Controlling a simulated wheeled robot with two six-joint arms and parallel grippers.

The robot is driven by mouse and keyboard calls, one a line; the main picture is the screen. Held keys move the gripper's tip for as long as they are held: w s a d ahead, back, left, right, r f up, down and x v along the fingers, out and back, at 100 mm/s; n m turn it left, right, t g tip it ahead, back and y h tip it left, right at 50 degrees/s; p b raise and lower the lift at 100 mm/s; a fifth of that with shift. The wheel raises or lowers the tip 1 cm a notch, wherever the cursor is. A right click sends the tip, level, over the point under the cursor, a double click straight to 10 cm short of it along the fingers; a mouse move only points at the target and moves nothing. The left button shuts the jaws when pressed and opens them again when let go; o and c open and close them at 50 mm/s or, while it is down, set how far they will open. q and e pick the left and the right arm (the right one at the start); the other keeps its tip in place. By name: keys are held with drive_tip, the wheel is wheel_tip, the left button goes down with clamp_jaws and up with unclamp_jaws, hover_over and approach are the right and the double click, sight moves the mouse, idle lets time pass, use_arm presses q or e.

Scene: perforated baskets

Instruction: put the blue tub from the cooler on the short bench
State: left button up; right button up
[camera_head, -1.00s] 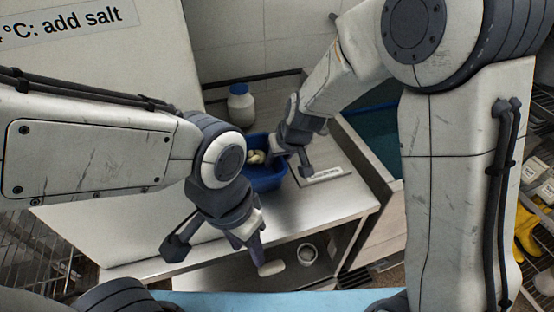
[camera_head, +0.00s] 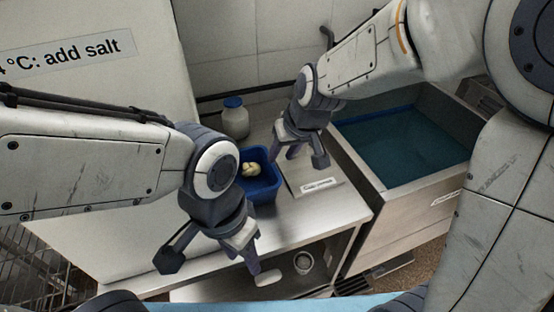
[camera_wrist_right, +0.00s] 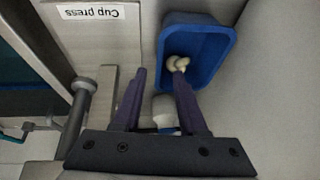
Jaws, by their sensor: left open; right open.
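The blue tub (camera_head: 268,192) stands on the steel bench (camera_head: 305,222), with pale rounded pieces (camera_head: 249,169) in it; it also shows in the right wrist view (camera_wrist_right: 222,48). My right gripper (camera_head: 285,152) is open and empty above the bench, by the tub's far right side. In its wrist view its fingers (camera_wrist_right: 160,75) are apart, with one fingertip overlapping the tub's near part. My left gripper (camera_head: 246,258) is open and empty near the bench's front edge, below the tub in the picture. A tank of blue-green liquid (camera_head: 345,140) stands right of the bench.
A white jar with a blue lid (camera_head: 235,120) stands behind the tub. A "Cup press" label plate (camera_head: 318,186) lies right of the tub. A large white panel labelled "add salt" (camera_head: 100,75) rises at left. A round container (camera_head: 303,262) sits on the lower shelf.

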drive_tip(key=s+d+n+g+h+p, duration=0.1)
drive_tip(key=s+n+g, duration=0.2)
drive_tip(key=s, duration=1.9)
drive_tip(key=shift+s+d+n+g+h, duration=0.3)
drive_tip(key=shift+s+n+g, duration=0.1)
drive_tip(key=shift+g, duration=0.1)
